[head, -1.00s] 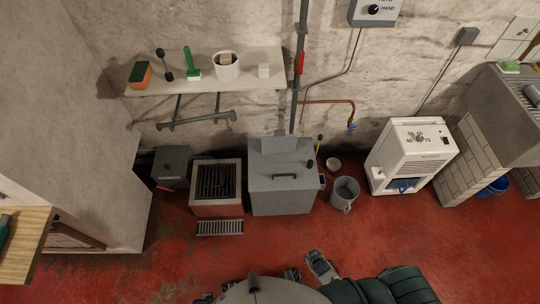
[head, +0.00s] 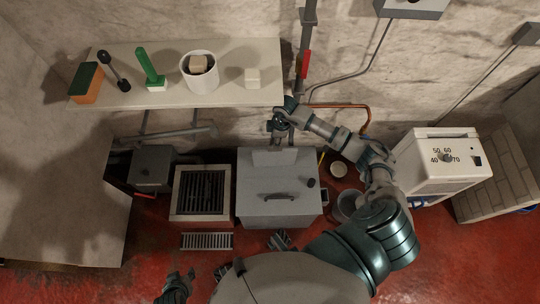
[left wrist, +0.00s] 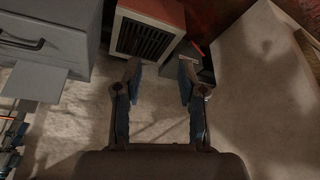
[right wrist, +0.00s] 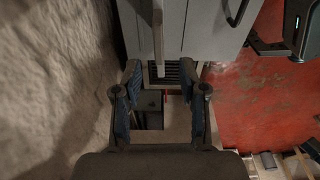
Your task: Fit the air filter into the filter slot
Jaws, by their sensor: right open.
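I cannot make out the air filter or the filter slot for sure now. A white unit with a numbered dial (head: 440,158) stands at the right in the head view; my right arm covers part of its lower front. My right gripper (head: 281,117) is open and empty, near the wall just below the shelf's right end, above the back of the grey lidded box (head: 262,207). In the right wrist view its fingers (right wrist: 162,72) are apart. My left gripper (head: 178,278) is low at the bottom edge; its fingers (left wrist: 158,65) stand apart with nothing between them.
A shelf (head: 225,96) holds a sponge, a dumbbell-like item, a green-handled item, a white pot (head: 198,73) and a pale block. Below stand a dark box (head: 152,165) and a grilled unit (head: 202,193). A pipe with a red handle (head: 304,65) runs down the wall. Red floor lies in front.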

